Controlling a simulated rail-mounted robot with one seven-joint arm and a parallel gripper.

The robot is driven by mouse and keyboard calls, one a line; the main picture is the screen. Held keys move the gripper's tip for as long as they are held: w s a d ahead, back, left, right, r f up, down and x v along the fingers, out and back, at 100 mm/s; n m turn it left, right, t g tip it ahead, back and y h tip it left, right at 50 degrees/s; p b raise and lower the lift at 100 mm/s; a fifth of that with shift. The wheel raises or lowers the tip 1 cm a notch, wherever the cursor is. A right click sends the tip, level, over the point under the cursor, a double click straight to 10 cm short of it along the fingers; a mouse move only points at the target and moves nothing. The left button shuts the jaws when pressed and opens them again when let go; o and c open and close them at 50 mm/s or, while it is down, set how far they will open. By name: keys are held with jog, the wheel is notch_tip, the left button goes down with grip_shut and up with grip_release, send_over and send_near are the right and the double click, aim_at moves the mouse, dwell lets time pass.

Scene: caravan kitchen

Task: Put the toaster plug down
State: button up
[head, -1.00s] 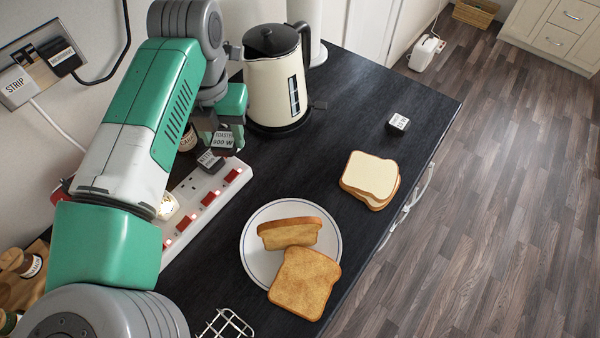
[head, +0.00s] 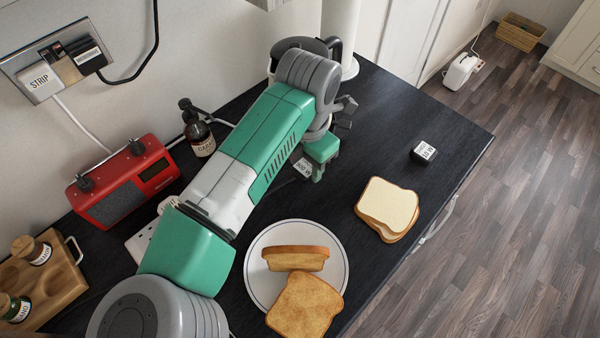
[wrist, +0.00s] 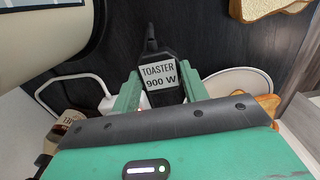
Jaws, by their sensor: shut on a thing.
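The toaster plug (wrist: 158,76) is black with a white label reading "TOASTER 900 W". My gripper (wrist: 160,92) is shut on it, one green finger on each side. In the head view my gripper (head: 318,168) is over the black countertop (head: 395,100), between the kettle and the plate; the plug's label (head: 303,168) shows just left of the fingers. I cannot tell whether the plug touches the counter. The white power strip (head: 142,243) is mostly hidden behind my arm.
A plate (head: 256,287) with toast lies in front, bread slices (head: 388,205) to the right. The kettle (head: 333,46) is partly hidden by my arm. Clear counter lies between kettle, bread and that plug.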

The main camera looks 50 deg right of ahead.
aim_at(306, 167)
jog(key=shift+f, duration=2.05)
jog(key=o, duration=1)
jog(key=shift+r, duration=0.1)
notch_tip(306, 167, up, 12)
jog(key=shift+r+b, duration=0.15)
jog(key=shift+b, duration=0.3)
